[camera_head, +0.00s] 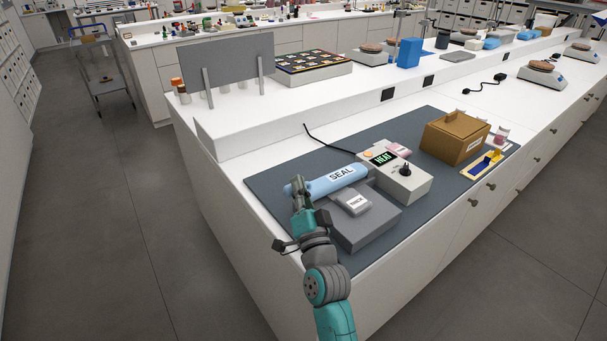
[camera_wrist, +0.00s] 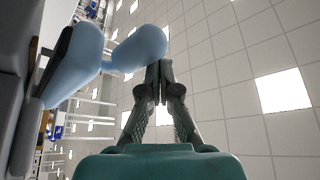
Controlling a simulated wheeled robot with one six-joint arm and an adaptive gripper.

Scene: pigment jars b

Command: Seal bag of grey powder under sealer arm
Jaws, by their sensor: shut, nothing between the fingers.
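The sealer has a light blue arm (camera_head: 325,181) marked SEAL, a pale control box (camera_head: 408,183) whose green display seems to read HEAT, and a flat grey base (camera_head: 368,233). A small grey bag (camera_head: 353,203) with a white label lies on the base, in front of the blue arm. The arm appears raised above the base. My gripper (camera_head: 299,184) is shut and empty at the arm's left end. In the wrist view, my fingertips (camera_wrist: 159,66) are together right beside the rounded blue arm (camera_wrist: 140,48). I cannot tell whether they touch.
A dark mat (camera_head: 270,190) lies under the sealer. A brown lidded box (camera_head: 455,137), a yellow-and-blue tray (camera_head: 483,165) and a small jar (camera_head: 501,135) stand to the right. A raised shelf with a grey panel (camera_head: 226,63) is behind. A black cable (camera_head: 325,144) runs behind the sealer.

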